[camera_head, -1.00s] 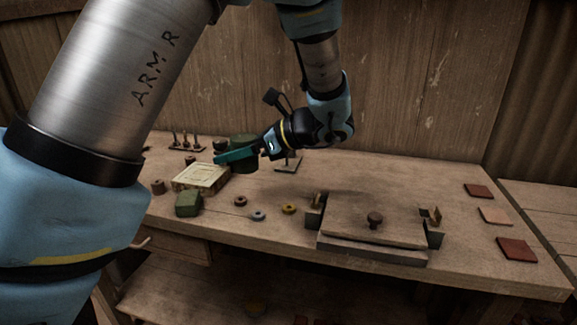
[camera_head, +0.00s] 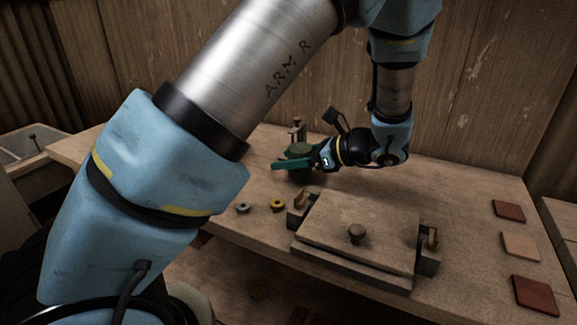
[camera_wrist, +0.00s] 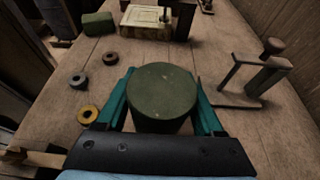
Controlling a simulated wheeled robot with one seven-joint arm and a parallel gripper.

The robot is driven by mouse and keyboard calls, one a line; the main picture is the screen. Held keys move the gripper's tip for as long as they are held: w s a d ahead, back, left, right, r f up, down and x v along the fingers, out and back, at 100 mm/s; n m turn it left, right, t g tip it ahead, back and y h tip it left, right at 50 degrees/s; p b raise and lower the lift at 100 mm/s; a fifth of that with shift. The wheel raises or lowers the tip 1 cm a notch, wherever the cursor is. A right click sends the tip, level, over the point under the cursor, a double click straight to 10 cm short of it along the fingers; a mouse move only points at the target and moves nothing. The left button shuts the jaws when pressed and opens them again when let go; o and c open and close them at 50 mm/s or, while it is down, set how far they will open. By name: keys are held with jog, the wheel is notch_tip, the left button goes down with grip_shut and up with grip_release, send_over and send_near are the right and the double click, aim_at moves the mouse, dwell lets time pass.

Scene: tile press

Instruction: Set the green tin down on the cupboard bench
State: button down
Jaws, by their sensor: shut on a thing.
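My gripper (camera_head: 292,163) is shut on the green tin (camera_head: 300,149), its teal fingers on either side. In the wrist view, the dark green round lid of the tin (camera_wrist: 163,88) faces the camera, upright between the fingers of my gripper (camera_wrist: 162,100). The tin is low over the wooden bench (camera_head: 467,205), behind the press. Its underside is hidden, so I cannot tell whether it touches the top.
The press (camera_head: 340,228) with a knobbed lid stands in front. A metal stand (camera_wrist: 250,80) is close right of the tin in the wrist view. Tiles (camera_head: 520,245) lie right.

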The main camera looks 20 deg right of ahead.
jog(key=shift+f, duration=1.3)
grip_release()
jog(key=b+v, duration=0.2)
jog(key=v, duration=1)
